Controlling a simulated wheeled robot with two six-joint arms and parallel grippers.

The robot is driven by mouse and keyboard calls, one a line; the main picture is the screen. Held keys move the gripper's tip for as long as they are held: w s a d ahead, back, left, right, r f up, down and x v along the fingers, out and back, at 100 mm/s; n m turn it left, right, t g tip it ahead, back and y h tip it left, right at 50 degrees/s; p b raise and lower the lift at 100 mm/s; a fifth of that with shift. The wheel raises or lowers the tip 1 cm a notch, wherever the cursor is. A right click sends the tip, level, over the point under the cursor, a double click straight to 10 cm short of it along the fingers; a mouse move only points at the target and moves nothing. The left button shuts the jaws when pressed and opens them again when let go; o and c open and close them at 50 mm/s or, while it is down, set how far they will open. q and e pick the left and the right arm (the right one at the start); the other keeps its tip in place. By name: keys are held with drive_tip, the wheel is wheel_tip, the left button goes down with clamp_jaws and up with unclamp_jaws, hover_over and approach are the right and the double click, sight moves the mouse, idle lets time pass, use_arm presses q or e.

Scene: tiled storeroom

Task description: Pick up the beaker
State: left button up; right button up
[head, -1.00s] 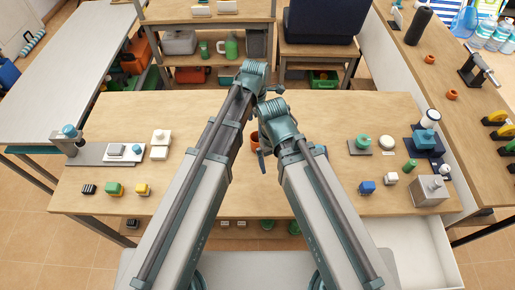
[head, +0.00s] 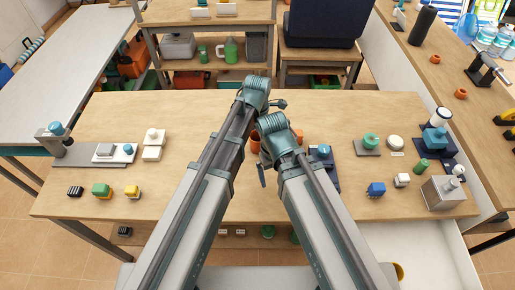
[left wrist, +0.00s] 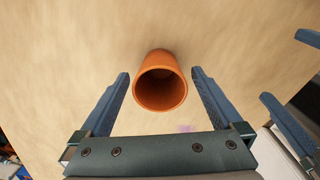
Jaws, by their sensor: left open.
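The beaker (left wrist: 161,82), an orange round cup with its open mouth toward the camera, stands on the table in the left wrist view. In the head view only a sliver of the beaker (head: 255,141) shows between my arms. My left gripper (left wrist: 161,74) is open, with one blue finger on each side of the beaker and a visible gap on both sides. In the head view my left gripper is mostly hidden by its own arm. My right gripper (left wrist: 283,67) shows at the right of the left wrist view, its fingers apart and nothing between them.
The wooden table (head: 200,110) has free room behind my arms. Small blocks, including a yellow one (head: 132,191), stand at the left.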

use_arm(q)
drive_tip(key=shift+f, duration=0.4)
use_arm(e)
drive_tip(key=shift+f, duration=0.4)
use_arm(q)
drive_tip(key=shift+r, duration=0.1)
use_arm(e)
drive_tip(key=shift+r, duration=0.15)
use_arm(q)
drive_tip(key=c, duration=1.4)
drive_tip(key=shift+r, duration=0.15)
use_arm(e)
drive_tip(key=shift+r, duration=0.15)
